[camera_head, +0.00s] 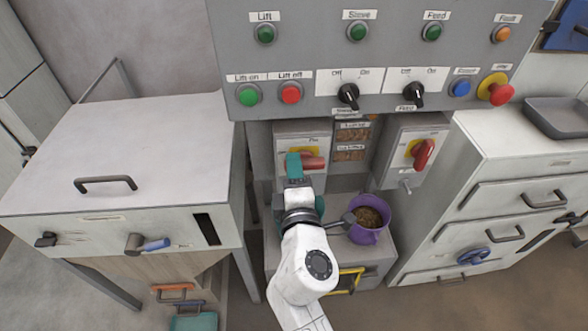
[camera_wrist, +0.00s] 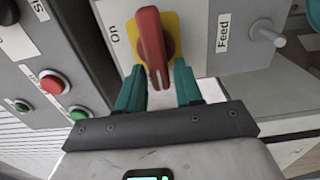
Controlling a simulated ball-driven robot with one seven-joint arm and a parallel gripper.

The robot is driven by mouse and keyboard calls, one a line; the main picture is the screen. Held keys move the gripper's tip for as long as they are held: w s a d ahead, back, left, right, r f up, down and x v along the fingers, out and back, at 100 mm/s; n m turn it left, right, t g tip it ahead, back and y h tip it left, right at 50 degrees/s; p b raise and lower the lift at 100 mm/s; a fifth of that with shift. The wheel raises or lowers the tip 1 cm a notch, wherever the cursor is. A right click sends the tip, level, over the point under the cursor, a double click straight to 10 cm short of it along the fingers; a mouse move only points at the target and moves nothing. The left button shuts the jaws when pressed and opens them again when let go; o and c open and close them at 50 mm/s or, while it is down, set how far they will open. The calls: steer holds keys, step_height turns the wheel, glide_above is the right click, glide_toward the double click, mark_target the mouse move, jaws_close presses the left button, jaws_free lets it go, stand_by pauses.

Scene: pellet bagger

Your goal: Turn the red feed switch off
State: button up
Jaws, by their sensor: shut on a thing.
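The red feed switch (camera_wrist: 152,42) is a rotary handle on a yellow plate, on a grey box. In the wrist view the box carries the labels "Feed" and "On". The handle lies between the two teal fingers of my gripper (camera_wrist: 158,75), which is shut on its near end. In the head view my gripper (camera_head: 296,166) reaches the left grey switch box, and the red handle (camera_head: 314,162) shows to its right, lying roughly sideways. The fingers hide part of the yellow plate there.
A second red switch (camera_head: 424,154) sits on the box to the right. A purple pot (camera_head: 371,230) of pellets stands on the low grey cabinet beside my arm. The control panel (camera_head: 310,55) with buttons and knobs hangs above; a white cabinet (camera_head: 120,150) stands left.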

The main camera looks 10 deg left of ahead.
steer(key=shift+d+f, duration=0.1)
steer(key=shift+f, duration=0.05)
steer(key=o, duration=0.8)
steer(key=b+v, duration=0.1)
steer(key=v, duration=0.9)
steer(key=shift+s, duration=0.35)
